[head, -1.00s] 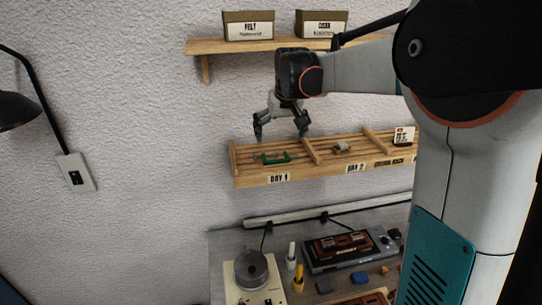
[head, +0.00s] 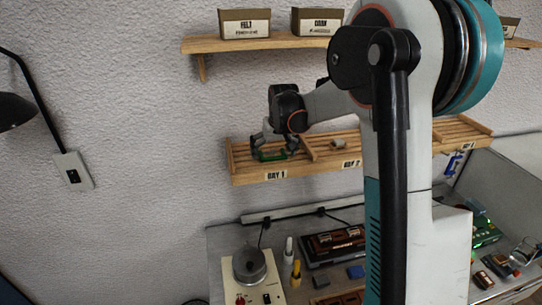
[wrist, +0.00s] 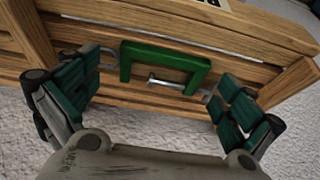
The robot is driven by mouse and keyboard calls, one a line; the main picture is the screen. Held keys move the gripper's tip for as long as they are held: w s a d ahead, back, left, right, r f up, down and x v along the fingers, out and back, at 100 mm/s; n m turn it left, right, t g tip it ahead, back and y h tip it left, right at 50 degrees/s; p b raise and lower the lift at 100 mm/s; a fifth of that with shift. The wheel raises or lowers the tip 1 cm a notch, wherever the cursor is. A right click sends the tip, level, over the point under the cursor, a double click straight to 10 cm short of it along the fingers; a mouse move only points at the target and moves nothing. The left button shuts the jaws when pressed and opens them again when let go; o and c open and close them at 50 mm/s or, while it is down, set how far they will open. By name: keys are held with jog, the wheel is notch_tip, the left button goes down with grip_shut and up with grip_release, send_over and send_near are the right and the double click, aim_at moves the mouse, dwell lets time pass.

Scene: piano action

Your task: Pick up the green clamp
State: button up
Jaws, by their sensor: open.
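The green clamp (wrist: 165,58) lies on the slatted wooden rack, in the section marked BAY 1. Its C-shaped green frame and metal screw show in the wrist view. It also shows in the head view (head: 274,156), partly behind my gripper. My gripper (wrist: 158,92) is open, with one green-padded finger on each side of the clamp. In the head view my gripper (head: 270,148) is down at the rack over the clamp. I cannot tell whether the fingers touch it.
The wooden rack (head: 240,172) has dividers on both sides of this bay. A small beige part (head: 338,144) lies in BAY 2. Below is a workbench with a round grey device (head: 249,266) and several tools.

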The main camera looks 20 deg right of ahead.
jog(key=shift+c, duration=0.6)
jog(key=c, duration=1.1)
jog(key=shift+r, duration=0.1)
